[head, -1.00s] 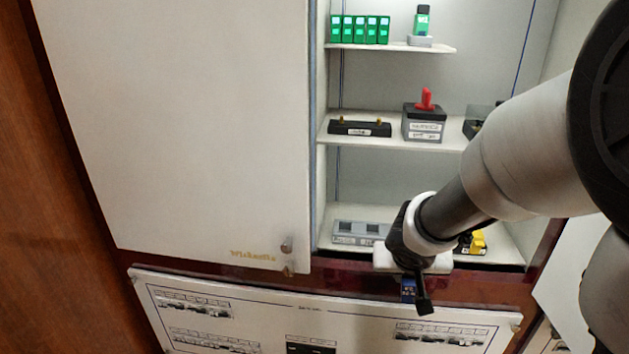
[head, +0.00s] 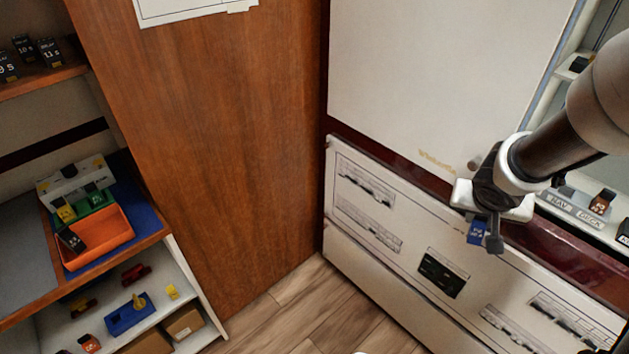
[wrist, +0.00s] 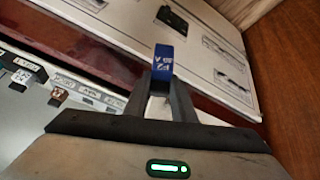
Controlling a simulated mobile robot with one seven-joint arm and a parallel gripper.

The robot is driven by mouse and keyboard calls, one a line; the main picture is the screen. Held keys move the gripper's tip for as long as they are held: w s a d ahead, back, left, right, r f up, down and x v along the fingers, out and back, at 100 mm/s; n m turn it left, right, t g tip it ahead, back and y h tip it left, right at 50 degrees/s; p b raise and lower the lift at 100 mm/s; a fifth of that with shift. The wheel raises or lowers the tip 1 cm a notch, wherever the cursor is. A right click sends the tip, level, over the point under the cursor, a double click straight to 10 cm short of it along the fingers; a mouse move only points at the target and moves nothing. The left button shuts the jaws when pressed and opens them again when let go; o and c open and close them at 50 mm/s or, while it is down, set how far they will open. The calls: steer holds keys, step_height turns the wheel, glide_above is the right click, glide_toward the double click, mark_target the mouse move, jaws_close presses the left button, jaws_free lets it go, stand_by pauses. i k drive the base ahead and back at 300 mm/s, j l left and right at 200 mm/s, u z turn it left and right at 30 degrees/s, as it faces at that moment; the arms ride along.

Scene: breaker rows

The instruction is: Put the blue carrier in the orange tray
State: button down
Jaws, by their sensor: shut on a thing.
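My gripper (head: 487,232) is at the right in the head view, in front of the white cabinet. It is shut on the blue carrier (head: 477,232), a small blue block with pale lettering. The carrier also shows between the fingertips in the wrist view (wrist: 163,70). The orange tray (head: 119,229) lies on a blue surface on the shelf unit at the left of the head view, well away from my gripper. A dark block (head: 70,240) with a label is at the tray's left edge; I cannot tell if it is inside.
A white holder (head: 72,183) with yellow and green blocks stands behind the tray. A wooden panel (head: 215,160) rises between the shelf unit and the white cabinet (head: 440,80). A lower shelf holds a blue piece (head: 122,318) and several small parts. Wooden floor (head: 300,310) is clear.

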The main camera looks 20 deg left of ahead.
mark_target(108, 232)
steer(key=u, duration=1.6)
steer(key=i+l+u, duration=0.1)
steer(key=u, duration=1.2)
steer(key=i+l, duration=0.3)
steer(key=l, duration=0.2)
steer(key=i+l, duration=0.3)
steer(key=l, duration=0.15)
steer(key=i+l, duration=0.15)
steer(key=i, duration=0.4)
